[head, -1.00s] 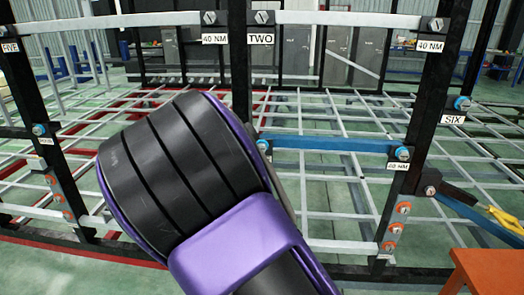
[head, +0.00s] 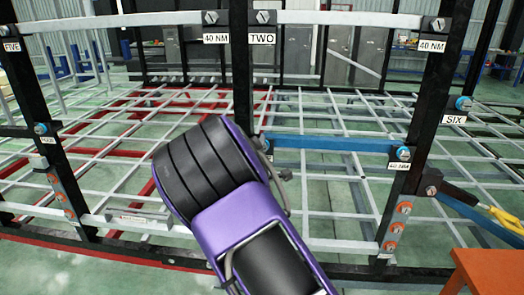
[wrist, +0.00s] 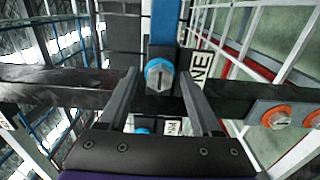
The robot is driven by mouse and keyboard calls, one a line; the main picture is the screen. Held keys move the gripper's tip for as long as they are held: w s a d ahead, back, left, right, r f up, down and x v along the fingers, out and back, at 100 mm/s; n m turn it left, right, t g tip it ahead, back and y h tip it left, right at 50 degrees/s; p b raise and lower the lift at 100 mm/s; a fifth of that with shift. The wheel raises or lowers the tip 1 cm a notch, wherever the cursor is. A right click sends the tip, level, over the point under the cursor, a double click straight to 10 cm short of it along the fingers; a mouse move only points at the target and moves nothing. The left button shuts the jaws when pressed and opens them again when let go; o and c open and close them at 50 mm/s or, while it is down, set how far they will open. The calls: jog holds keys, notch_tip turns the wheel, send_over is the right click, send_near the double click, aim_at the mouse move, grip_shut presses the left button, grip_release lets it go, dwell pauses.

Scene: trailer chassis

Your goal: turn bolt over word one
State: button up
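The bolt (wrist: 160,75), a grey head on a blue washer, is near the middle of the wrist view, where a blue bar meets a black post. Beside it is a white sign (wrist: 200,68) reading "NE", its first letter hidden by a finger. My gripper (wrist: 159,78) is open, with one fingertip on each side of the bolt; I cannot tell whether they touch it. In the head view the left end of the blue bar (head: 330,144) shows beside my arm, which hides my gripper and the sign.
Orange-washered bolts (wrist: 277,116) sit farther along the black post. A second blue-washered bolt (wrist: 142,130) shows between my fingers. In the head view, signs include TWO (head: 262,39), FIVE (head: 11,47) and SIX (head: 454,119). An orange surface (head: 485,270) stands at lower right.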

grip_shut()
jog(key=shift+b, duration=0.3)
